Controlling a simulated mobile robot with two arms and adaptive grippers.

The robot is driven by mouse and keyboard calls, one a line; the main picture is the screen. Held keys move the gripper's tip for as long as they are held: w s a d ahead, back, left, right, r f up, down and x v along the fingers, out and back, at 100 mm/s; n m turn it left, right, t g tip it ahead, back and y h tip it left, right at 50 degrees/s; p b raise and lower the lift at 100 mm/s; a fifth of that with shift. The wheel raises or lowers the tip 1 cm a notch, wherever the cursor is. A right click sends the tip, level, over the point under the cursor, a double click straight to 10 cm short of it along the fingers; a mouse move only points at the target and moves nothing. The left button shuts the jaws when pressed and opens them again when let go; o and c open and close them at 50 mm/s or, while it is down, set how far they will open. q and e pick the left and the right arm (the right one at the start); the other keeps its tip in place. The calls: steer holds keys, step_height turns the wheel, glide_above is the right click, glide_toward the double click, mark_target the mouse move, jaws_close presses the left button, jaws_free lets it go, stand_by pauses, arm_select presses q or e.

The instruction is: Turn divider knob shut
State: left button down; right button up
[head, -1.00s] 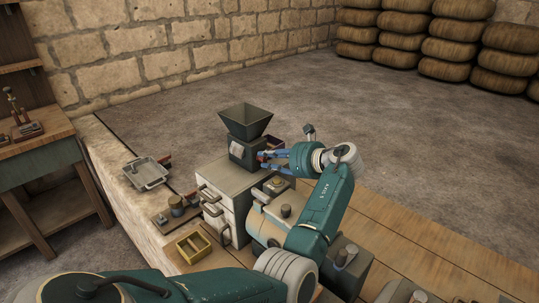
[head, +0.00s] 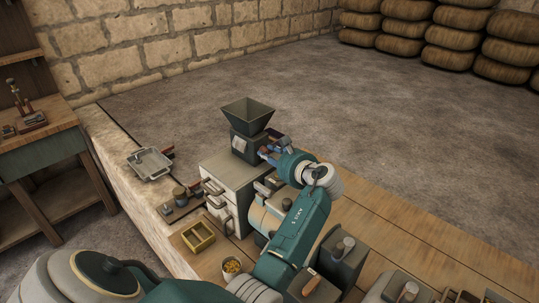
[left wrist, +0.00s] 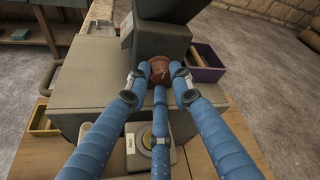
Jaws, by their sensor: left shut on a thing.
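The divider knob (left wrist: 160,70) is a reddish-brown round knob on the dark machine body under the hopper (head: 247,115). In the left wrist view my left gripper (left wrist: 159,76) has blue fingers on both sides of the knob and one below, shut on it. The fingers hide part of the knob's rim. In the head view my left gripper (head: 266,152) is at the right side of the hopper base (head: 243,149), and the knob is mostly hidden behind the fingers. My right gripper is not in view.
A grey cabinet (head: 226,181) with handles carries the hopper. A purple tray (left wrist: 208,65) lies close to the right of the gripper. A yellow box (head: 198,237) and a small bowl of yellow bits (head: 231,267) stand in front. A metal tray (head: 150,163) lies at left.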

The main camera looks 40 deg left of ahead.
arm_select(q)
steer(key=shift+d+f+t, duration=0.1)
steer(key=shift+t, duration=0.2)
stand_by(0.4)
steer(key=c, duration=1.6)
jaws_free()
steer(key=shift+w, duration=0.15)
steer(key=shift+o, duration=0.2)
steer(key=v, duration=0.7)
steer(key=shift+d, duration=0.3)
